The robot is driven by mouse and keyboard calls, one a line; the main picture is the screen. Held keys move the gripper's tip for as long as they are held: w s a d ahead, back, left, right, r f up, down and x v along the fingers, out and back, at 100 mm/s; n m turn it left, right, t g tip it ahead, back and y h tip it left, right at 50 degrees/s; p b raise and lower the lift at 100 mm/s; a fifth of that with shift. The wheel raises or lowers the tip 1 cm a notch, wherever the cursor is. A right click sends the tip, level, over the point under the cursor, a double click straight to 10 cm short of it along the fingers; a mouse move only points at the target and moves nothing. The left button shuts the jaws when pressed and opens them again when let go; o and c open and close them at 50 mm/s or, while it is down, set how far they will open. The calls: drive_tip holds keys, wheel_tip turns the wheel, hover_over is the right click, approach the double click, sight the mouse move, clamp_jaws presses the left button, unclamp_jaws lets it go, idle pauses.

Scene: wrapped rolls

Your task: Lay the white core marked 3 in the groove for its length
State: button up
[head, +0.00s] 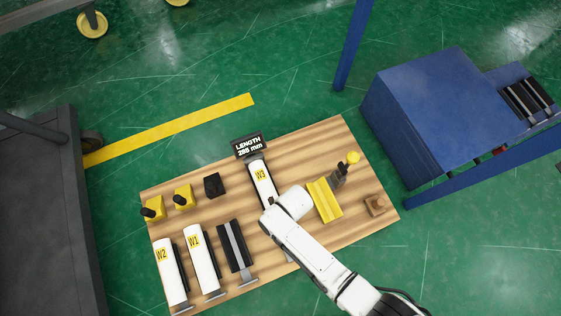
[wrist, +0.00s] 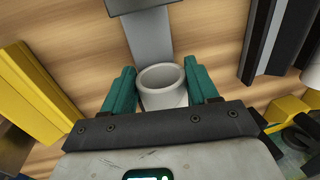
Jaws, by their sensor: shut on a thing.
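The white core marked W3 (head: 263,184) lies on the wooden board, its upper end by a black display (head: 249,146) reading LENGTH and a value in mm. My arm covers its lower end in the head view. In the wrist view my gripper (wrist: 160,78) has its teal fingers on both sides of the white core (wrist: 164,97), shut on it; its hollow end shows. A black grooved block with a grey strip (head: 235,247) holds no core. White cores W1 (head: 202,262) and W2 (head: 171,275) lie beside it to the left, each along a dark block.
A yellow block (head: 324,199) stands close right of my arm, with a yellow-topped post (head: 352,158) and a brown block (head: 375,205) beyond. Yellow blocks (head: 183,197) and a black block (head: 213,185) stand at left. A blue cabinet (head: 436,105) is off the board's right.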

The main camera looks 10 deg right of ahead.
drive_tip(key=shift+c, duration=0.6)
drive_tip(key=shift+s+d, duration=0.1)
drive_tip(key=shift+s, duration=0.1)
drive_tip(key=shift+s+d+p, duration=0.1)
drive_tip(key=shift+s+p, duration=0.25)
drive_tip(key=shift+p, duration=0.1)
drive_tip(key=shift+r, duration=0.1)
drive_tip(key=shift+r+p, duration=2.95)
drive_tip(key=shift+p, duration=0.1)
